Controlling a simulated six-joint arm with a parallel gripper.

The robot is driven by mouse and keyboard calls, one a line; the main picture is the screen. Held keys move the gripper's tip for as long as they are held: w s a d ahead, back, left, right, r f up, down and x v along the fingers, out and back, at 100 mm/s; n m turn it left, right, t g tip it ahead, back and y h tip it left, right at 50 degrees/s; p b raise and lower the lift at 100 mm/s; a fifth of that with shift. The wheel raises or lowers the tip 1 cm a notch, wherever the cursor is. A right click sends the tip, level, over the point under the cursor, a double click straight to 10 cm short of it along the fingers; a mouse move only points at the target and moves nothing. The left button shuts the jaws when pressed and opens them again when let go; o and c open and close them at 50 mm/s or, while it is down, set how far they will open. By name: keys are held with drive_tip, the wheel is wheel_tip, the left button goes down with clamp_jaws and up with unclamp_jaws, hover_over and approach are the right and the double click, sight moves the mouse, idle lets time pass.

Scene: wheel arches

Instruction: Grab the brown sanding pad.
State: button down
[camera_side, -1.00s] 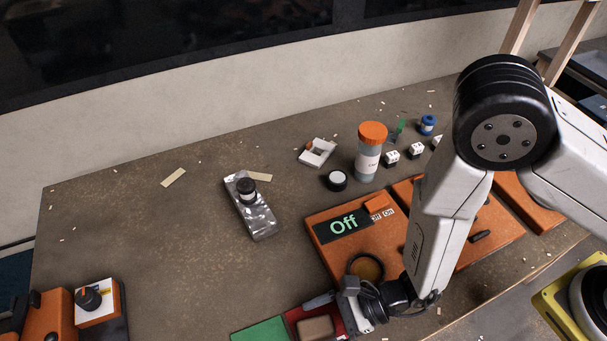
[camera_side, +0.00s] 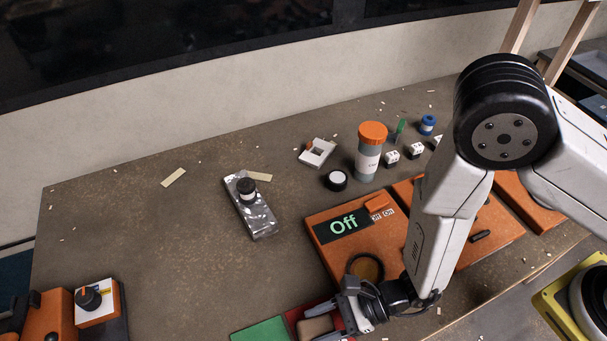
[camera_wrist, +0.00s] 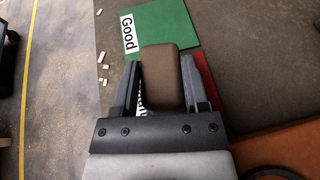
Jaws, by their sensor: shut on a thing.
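The brown sanding pad (camera_wrist: 165,75) is a rounded block. In the wrist view it sits between the two fingers of my gripper (camera_wrist: 166,82), which is shut on it. In the side view the pad (camera_side: 314,326) shows on the red mat (camera_side: 292,314) near the front edge of the table, partly hidden by my gripper (camera_side: 335,316). I cannot tell whether the pad still touches the mat.
A green mat (camera_side: 262,331) marked "Good" in the wrist view adjoins the red one. An orange unit (camera_side: 325,255) with an "Off" display stands behind my gripper. A silver pouch (camera_side: 258,218) lies farther back. The table's left middle is mostly clear.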

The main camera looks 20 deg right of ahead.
sight(321, 326)
drive_tip(key=shift+r, duration=0.15)
wheel_tip(321, 326, up, 10)
idle(0.8)
idle(0.6)
